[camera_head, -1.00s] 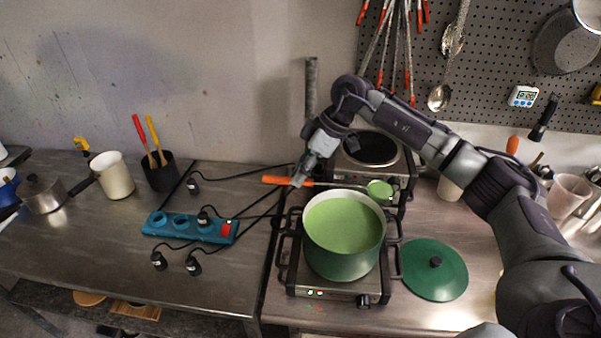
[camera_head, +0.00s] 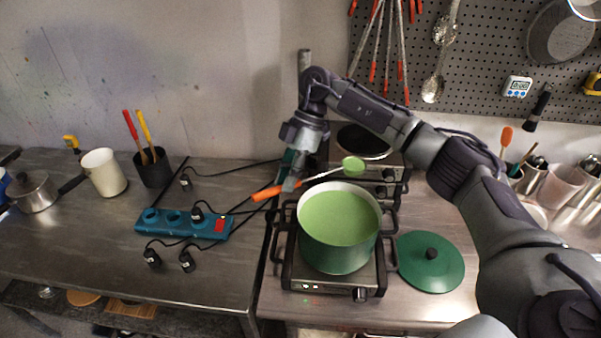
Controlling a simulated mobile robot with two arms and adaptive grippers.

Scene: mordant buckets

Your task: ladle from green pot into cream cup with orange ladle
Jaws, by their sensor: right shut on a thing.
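The green pot (camera_head: 340,253) stands on the front hot plate, full of light green liquid. My right gripper (camera_head: 289,185) is shut on the handle of the orange ladle (camera_head: 267,193), behind and left of the pot. The ladle tilts up to the right, and its bowl (camera_head: 353,165) is above the pot's back rim with green liquid in it. A cream cup (camera_head: 104,173) stands upright at the far left of the table; its inside is hardly visible. My left gripper is not in view.
A green lid (camera_head: 430,262) lies right of the pot. A blue power strip (camera_head: 187,223) with black cables lies on the left table. A dark utensil holder (camera_head: 153,168) and a steel saucepan (camera_head: 36,193) flank the cream cup.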

